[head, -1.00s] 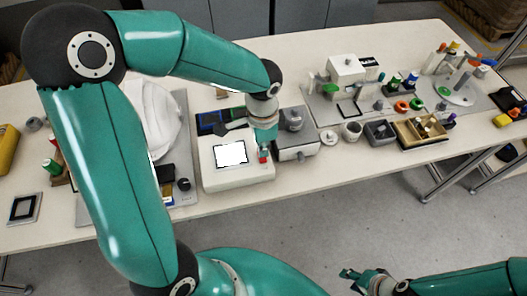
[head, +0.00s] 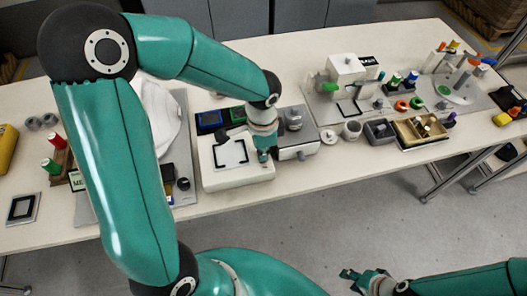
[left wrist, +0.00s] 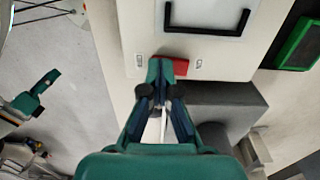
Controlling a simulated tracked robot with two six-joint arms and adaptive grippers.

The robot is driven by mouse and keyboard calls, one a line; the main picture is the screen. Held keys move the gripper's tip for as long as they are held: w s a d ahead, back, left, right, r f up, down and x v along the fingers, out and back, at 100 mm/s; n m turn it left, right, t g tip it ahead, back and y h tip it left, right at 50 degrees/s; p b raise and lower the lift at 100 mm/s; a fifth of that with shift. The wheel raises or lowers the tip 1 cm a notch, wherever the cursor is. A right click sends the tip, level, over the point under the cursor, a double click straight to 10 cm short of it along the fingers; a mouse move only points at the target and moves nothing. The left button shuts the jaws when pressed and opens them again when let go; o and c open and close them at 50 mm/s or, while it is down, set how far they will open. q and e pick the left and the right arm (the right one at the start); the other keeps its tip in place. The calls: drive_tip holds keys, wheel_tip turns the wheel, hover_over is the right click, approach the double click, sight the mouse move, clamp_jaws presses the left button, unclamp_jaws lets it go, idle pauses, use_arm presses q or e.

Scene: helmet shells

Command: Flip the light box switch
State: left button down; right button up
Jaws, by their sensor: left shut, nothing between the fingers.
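The light box (head: 212,178) is a low white box near the front of the table. Its black-framed panel (head: 230,154) is unlit. In the left wrist view, the white box top (left wrist: 205,52) carries a red switch (left wrist: 178,66) between two small marks. My left gripper (head: 263,155) is at the box's right front part. In the wrist view, its shut, empty fingertips (left wrist: 159,67) are right at the switch and hide its left part; I cannot tell whether they touch it. My right gripper (head: 358,280) is open and empty, in front of the table, over the floor.
A grey block-shaped unit (head: 297,146) stands close to the light box's right side. Blue and green framed panels (head: 209,119) lie behind it. A white helmet shell (head: 160,115) is to the left, partly behind my arm. Trays and small parts fill the right side.

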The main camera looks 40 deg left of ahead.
use_arm(q)
drive_tip(key=shift+w+a+r, duration=0.1)
drive_tip(key=shift+w+a, duration=0.1)
drive_tip(key=shift+a, duration=0.05)
drive_tip(key=shift+w+a+p, duration=0.25)
drive_tip(key=shift+a+p, duration=0.1)
drive_tip(key=shift+r+p, duration=0.35)
drive_tip(key=shift+r, duration=0.15)
wheel_tip(320, 180, up, 4)
drive_tip(key=p, duration=0.3)
drive_tip(key=shift+w, duration=0.1)
wheel_tip(320, 180, up, 9)
drive_tip(key=b, duration=0.1)
